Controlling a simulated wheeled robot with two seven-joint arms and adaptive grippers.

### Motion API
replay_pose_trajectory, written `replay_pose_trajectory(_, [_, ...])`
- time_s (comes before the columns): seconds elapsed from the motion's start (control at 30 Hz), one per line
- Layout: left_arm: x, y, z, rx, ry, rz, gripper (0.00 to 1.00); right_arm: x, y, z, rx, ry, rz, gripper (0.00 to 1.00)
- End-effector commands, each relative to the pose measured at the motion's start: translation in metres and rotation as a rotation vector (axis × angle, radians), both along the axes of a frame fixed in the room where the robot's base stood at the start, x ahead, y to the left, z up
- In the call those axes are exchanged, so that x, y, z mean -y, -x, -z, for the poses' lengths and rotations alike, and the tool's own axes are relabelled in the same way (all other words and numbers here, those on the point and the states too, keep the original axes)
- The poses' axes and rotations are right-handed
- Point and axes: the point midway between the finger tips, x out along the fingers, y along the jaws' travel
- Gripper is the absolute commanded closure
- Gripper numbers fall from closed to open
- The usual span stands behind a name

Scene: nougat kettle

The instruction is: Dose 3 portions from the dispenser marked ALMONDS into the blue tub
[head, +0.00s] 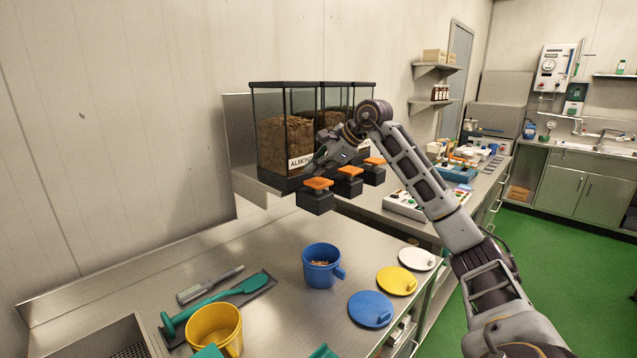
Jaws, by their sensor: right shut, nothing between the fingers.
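The dispenser marked ALMONDS (283,138) is the nearest of a row of clear bins on the wall and holds brown pieces. Its orange paddle (318,184) sticks out below it on a dark block. My right gripper (320,166) is shut and empty, just above and behind this paddle, in front of the bin. It covers part of the label, and I cannot tell whether it touches the paddle. The blue tub (321,272) stands upright on the steel counter, below the dispenser, with some brown pieces inside. My left gripper is out of view.
Two more orange paddles (350,171) sit to the right. Blue (371,309), yellow (396,281) and white (417,259) lids lie right of the tub. A yellow tub (215,329), a teal scoop (215,302) and a grey-handled tool (210,285) are at left. Counter left of the blue tub is partly clear.

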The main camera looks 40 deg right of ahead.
Motion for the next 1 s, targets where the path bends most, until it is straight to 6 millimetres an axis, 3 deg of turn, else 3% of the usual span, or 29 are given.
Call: replay_pose_trajectory(1.0, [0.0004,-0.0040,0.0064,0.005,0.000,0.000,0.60,0.0001,0.0004,0.0079,-0.001,0.001,0.001,1.00])
